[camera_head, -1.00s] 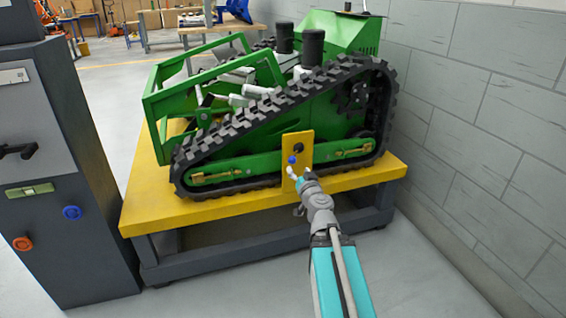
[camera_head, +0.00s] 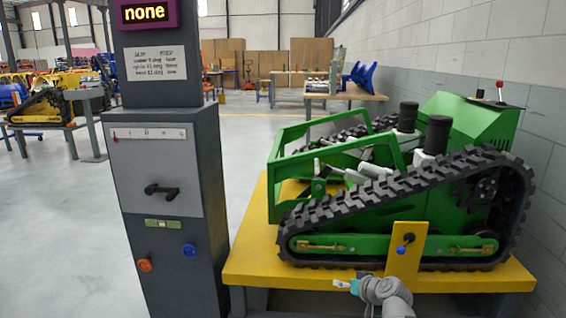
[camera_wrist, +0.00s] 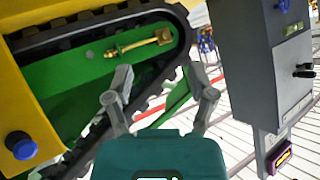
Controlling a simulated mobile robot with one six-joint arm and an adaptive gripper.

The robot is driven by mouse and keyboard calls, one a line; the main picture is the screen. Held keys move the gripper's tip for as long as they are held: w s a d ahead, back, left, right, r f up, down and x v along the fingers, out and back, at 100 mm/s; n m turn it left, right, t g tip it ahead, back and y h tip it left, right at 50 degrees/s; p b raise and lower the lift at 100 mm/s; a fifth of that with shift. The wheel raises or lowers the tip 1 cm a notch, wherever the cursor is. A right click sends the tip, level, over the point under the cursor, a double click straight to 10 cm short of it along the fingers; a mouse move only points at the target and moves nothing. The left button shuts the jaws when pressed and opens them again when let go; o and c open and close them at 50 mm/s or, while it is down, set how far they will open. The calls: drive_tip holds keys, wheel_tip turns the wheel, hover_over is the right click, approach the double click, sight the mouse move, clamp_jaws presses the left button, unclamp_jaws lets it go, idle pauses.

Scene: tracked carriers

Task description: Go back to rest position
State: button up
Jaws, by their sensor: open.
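My gripper (camera_head: 346,286) shows at the bottom of the head view, pointing left, in front of the yellow table's edge. In the wrist view its two grey fingers (camera_wrist: 165,90) are spread, with nothing between them. Behind them is the green tracked carrier (camera_head: 390,243), with its black track and a brass fitting (camera_wrist: 140,44). A yellow upright plate (camera_head: 400,269) with a blue knob (camera_head: 401,250) stands at the carrier's near side. The blue knob also shows at the wrist view's lower left (camera_wrist: 21,145), apart from the fingers. Most of my arm is out of view.
The yellow table (camera_head: 250,262) carries the carrier. A block wall is at right. Open floor lies left.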

drive_tip(key=s+a+f+m+g+h+p, duration=0.25)
drive_tip(key=s+g+h+p, duration=0.35)
drive_tip(key=s+g, duration=0.55)
wheel_tip(320, 180, up, 38)
drive_tip(key=s+d+t+p, duration=0.1)
drive_tip(key=p, duration=3.6)
drive_tip(key=shift+s+f+p, duration=0.2)
drive_tip(key=shift+s+p, duration=0.1)
drive_tip(key=shift+n, duration=0.25)
